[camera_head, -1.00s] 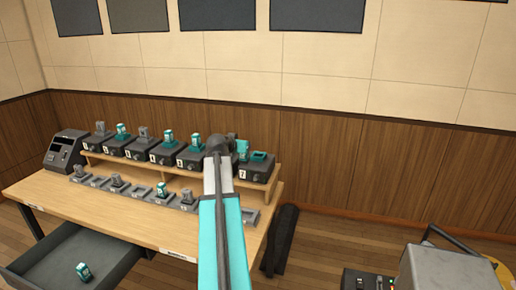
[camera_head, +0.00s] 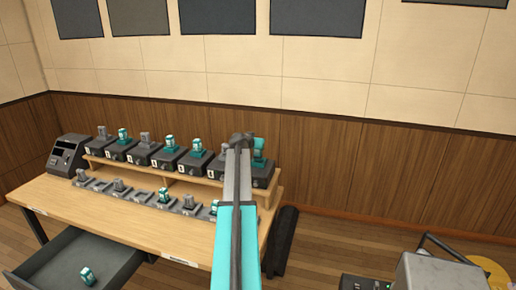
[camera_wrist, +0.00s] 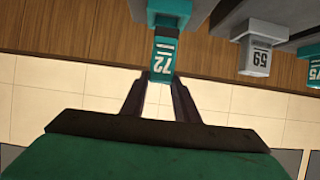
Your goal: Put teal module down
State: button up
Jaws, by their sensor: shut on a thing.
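The teal module marked 72 (camera_wrist: 163,58) is between the fingertips of my gripper (camera_wrist: 157,86) in the wrist view. My gripper is shut on it. In the head view this teal module (camera_head: 259,146) stands upright at the teal socket on the rightmost dark box (camera_head: 263,174) of the raised shelf. In the wrist view its far end meets the teal socket (camera_wrist: 168,10); I cannot tell whether it is fully seated. My gripper (camera_head: 245,140) is partly hidden behind my arm in the head view.
Neighbouring boxes carry teal and grey modules, including a grey one marked 59 (camera_wrist: 256,58) close beside the held module. A lower row of trays holds several modules, one teal (camera_head: 163,194). An open drawer (camera_head: 60,275) holds another teal module (camera_head: 87,276).

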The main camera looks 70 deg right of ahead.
jog(key=shift+s+d, duration=0.1)
jog(key=shift+d, duration=0.5)
jog(key=shift+f, duration=0.1)
jog(key=shift+f+p, duration=0.85)
jog(key=shift+f, duration=0.9)
jog(key=shift+a+f, duration=0.1)
jog(key=shift+f, duration=0.05)
jog(key=o, duration=1.1)
